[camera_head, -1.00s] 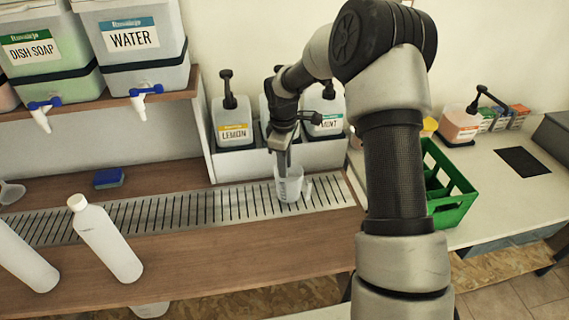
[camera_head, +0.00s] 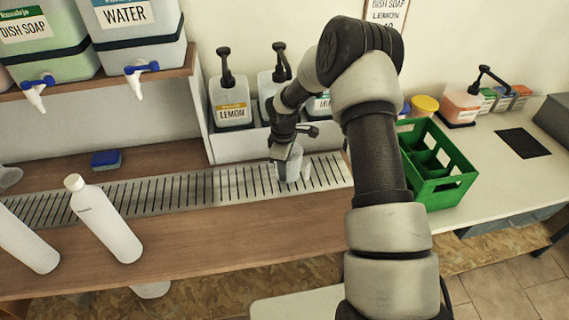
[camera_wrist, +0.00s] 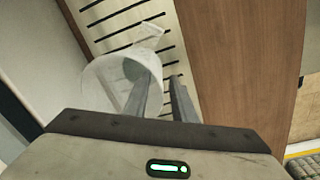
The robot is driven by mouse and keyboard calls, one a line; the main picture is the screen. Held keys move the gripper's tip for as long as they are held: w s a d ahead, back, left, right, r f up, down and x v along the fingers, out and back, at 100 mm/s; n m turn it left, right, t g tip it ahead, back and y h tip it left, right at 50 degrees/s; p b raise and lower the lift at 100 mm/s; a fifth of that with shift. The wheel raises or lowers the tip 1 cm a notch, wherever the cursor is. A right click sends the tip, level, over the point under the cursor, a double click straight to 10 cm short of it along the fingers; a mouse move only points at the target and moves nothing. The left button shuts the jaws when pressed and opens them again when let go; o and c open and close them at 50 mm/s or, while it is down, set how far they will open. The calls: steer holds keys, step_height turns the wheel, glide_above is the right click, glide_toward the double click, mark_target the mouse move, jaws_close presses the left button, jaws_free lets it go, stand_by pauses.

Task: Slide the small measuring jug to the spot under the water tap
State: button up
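The small measuring jug (camera_head: 294,168) is translucent and stands on the slatted metal drain strip (camera_head: 232,184), in front of the pump bottles. Its handle points right in the head view. My gripper (camera_head: 281,168) is lowered at the jug's left side. In the wrist view the jug (camera_wrist: 112,80) is left of my fingers (camera_wrist: 163,78); one finger overlaps its wall, and a narrow gap shows between the two fingers. Whether that finger is inside the jug is unclear. The water tap (camera_head: 137,82), white with a blue lever, sits on the WATER drum (camera_head: 130,52), up and left of the jug.
White bottles (camera_head: 105,222) stand in front of the drain strip at left. A blue sponge (camera_head: 106,159) lies behind it. A green crate (camera_head: 437,165) is to the right. The strip between the jug and the left bottles is clear.

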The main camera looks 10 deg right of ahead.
steer(key=shift+f, duration=0.1)
jaws_close()
steer(key=shift+a, duration=0.1)
